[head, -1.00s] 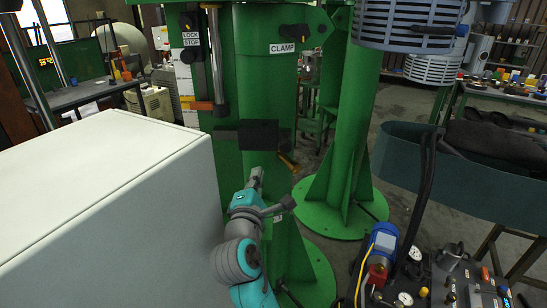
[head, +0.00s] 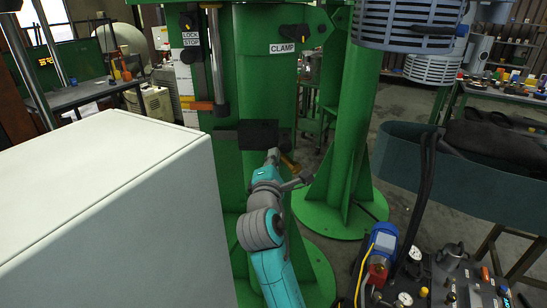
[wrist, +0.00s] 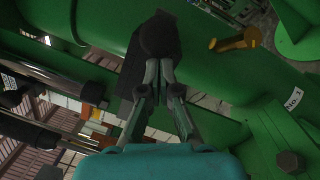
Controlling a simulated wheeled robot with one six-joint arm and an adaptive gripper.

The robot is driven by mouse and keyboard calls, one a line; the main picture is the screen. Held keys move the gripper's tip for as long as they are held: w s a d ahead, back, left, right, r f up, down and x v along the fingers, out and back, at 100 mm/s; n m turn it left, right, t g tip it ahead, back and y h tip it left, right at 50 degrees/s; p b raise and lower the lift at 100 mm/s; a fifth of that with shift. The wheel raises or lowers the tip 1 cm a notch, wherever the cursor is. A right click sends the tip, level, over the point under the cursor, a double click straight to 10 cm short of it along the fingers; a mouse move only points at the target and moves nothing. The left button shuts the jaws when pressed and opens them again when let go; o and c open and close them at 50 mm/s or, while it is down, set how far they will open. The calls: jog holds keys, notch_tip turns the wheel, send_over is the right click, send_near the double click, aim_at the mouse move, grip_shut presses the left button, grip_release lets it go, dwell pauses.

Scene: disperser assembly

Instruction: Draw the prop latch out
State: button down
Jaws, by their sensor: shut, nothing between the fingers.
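A black block (head: 258,134) with a bar out to its left is mounted on the green column; no label on it is legible, so I cannot tell for sure that it is the prop latch. In the wrist view the block (wrist: 135,80) carries a dark round knob (wrist: 158,36). My gripper (head: 273,156) is just below the block's right part. Its fingers (wrist: 160,68) are together and empty, with the tips at the knob's near side. I cannot tell whether they touch it.
The green column (head: 262,80) bears LOCK STOP and CLAMP labels. A large white cabinet (head: 120,200) fills the left. A blue pump (head: 382,243) stands lower right.

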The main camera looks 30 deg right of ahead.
jog(key=s+d, duration=0.3)
jog(key=d, duration=0.2)
jog(key=shift+d, duration=0.4)
jog(key=shift+s, duration=0.1)
